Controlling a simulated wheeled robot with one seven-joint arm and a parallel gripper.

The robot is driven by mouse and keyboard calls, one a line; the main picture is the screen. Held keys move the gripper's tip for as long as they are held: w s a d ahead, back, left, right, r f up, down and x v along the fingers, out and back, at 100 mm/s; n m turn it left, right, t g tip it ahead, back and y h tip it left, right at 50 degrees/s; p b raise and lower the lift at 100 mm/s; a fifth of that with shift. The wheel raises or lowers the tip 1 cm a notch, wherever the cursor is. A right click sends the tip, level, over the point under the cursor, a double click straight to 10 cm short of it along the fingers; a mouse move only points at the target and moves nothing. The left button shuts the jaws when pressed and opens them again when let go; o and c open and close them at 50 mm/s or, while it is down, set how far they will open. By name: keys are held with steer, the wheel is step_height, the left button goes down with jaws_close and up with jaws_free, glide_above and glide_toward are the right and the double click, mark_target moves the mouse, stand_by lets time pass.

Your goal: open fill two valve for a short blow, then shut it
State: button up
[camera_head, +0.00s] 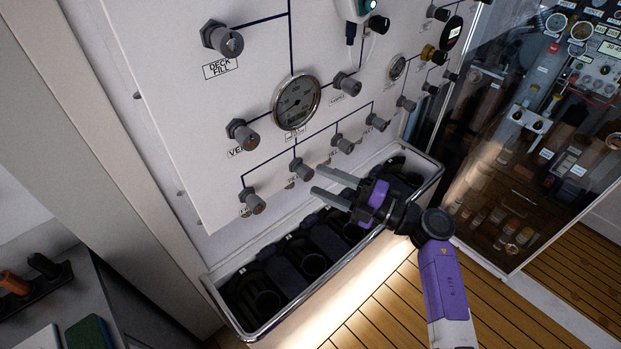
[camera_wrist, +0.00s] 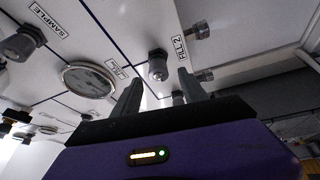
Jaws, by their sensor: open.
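The fill two valve (camera_wrist: 157,66) is a grey round knob on the white panel, beside its FILL 2 label (camera_wrist: 181,47) in the wrist view. In the head view, the matching knob (camera_head: 302,168) appears second from the left in the lower row, though its label is too small to read there. My gripper (camera_head: 318,180) is open and empty, with its two grey fingers pointing at the panel close to this knob. In the wrist view the knob shows just beyond the gap between the fingertips (camera_wrist: 158,82). I see no contact.
Other knobs flank it, one at lower left (camera_head: 253,201) and one at right (camera_head: 342,143). A round gauge (camera_head: 296,102) sits above. Below is a metal-rimmed trough (camera_head: 432,182) with dark round holders. A glass-fronted cabinet (camera_head: 520,150) stands at right.

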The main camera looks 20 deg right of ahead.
steer(key=shift+v, duration=1.3)
stand_by(1.3)
